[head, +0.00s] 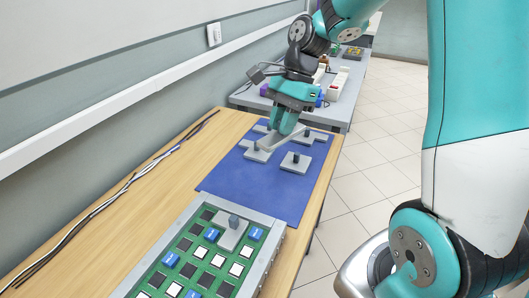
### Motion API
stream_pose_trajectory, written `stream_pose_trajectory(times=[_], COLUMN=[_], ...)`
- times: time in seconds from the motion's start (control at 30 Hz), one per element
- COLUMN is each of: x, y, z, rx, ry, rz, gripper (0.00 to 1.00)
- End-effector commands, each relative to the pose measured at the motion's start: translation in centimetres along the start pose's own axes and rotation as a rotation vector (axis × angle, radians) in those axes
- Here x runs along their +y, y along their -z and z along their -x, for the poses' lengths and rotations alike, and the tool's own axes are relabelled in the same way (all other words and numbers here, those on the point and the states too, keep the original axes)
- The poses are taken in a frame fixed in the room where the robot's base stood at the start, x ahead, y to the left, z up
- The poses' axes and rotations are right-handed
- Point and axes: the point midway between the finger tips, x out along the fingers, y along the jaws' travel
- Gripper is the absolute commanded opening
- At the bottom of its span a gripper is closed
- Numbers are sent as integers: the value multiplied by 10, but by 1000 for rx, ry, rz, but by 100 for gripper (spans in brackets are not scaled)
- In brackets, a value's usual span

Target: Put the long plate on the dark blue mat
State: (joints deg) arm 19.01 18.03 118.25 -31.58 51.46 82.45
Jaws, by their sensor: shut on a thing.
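The dark blue mat (262,196) lies on the wooden table. My gripper (284,128) is over the far part of the mat, pointing down. It is shut on a light grey long plate (278,142); its fingers hide the plate's grip point. The plate is at or just above the mat; I cannot tell whether it touches. Other grey plates with dark knobs lie on the mat: a squarish one (296,164) to the right, one (256,154) at the left, and one (314,137) behind.
A green board in a grey frame (268,262) stands nearer, with white, black and blue squares and a knobbed grey plate (229,238). Dark cables (118,196) run along the wall side. A grey table (345,110) with assorted items stands beyond. The mat's near half is clear.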

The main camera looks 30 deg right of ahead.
Motion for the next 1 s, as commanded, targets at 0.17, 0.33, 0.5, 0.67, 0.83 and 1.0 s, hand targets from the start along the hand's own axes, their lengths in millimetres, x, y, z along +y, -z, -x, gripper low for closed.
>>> stream_pose_trajectory(times=[0.17, 0.33, 0.5, 0.67, 0.83, 1.0], x=[2, 1, 2, 1, 1, 2], y=[8, 26, 44, 56, 62, 70], z=[-24, -69, -112, -139, -149, -169], rx=[-4, -5, -3, -2, 0, -2], ry=[2, -1, -1, 2, 5, 3], rz=[-22, -19, -19, -18, -19, -19], gripper=[0, 0, 0, 0, 0, 0])
